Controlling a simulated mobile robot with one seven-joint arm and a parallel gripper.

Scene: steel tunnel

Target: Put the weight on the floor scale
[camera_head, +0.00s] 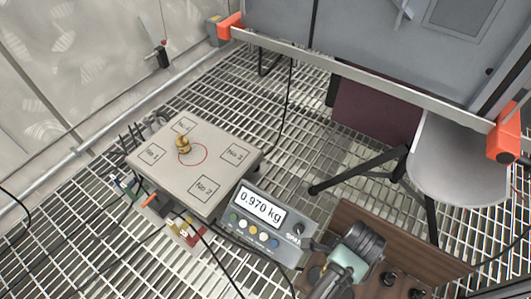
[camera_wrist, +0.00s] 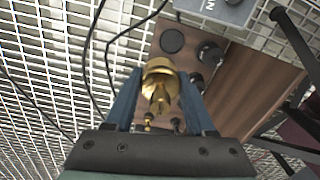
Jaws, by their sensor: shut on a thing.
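A brass weight (camera_wrist: 159,82) sits between the two blue fingers of my gripper (camera_wrist: 160,76) in the wrist view. My gripper is shut on it, above a brown wooden board (camera_wrist: 262,85). I cannot tell how far it is above the board. The held weight is hidden in the head view. The floor scale (camera_head: 222,180) is a pale square platform at left centre of the head view. The scale's grey display box (camera_head: 265,225) reads 0.970 kg.
The wooden board (camera_head: 415,240), with round black pieces, lies at lower right. Black cables cross the open grating (camera_head: 95,245).

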